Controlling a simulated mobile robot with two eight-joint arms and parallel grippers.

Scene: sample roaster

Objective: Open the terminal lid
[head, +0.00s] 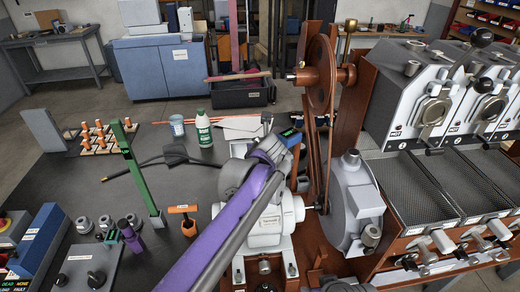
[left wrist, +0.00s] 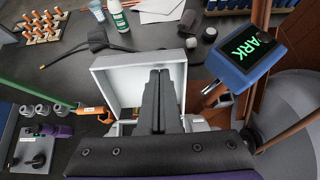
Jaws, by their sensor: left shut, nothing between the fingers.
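The terminal lid (left wrist: 122,82) looks like a pale grey square panel with a raised rim. In the left wrist view it stands tilted up behind and around my left gripper (left wrist: 160,78), whose dark fingers are shut and empty. The fingers overlap the panel in the picture; I cannot tell whether they touch it. In the head view my purple left arm reaches over the light grey motor (head: 265,215), and the arm hides most of the terminal box and the fingertips.
A blue display (left wrist: 250,52) stands close right of the fingers. The large wheel (head: 315,75) and grey blower housing (head: 352,200) are right of the motor. A green post (head: 138,175), orange-handled tool (head: 184,212) and white bottle (head: 204,130) stand left.

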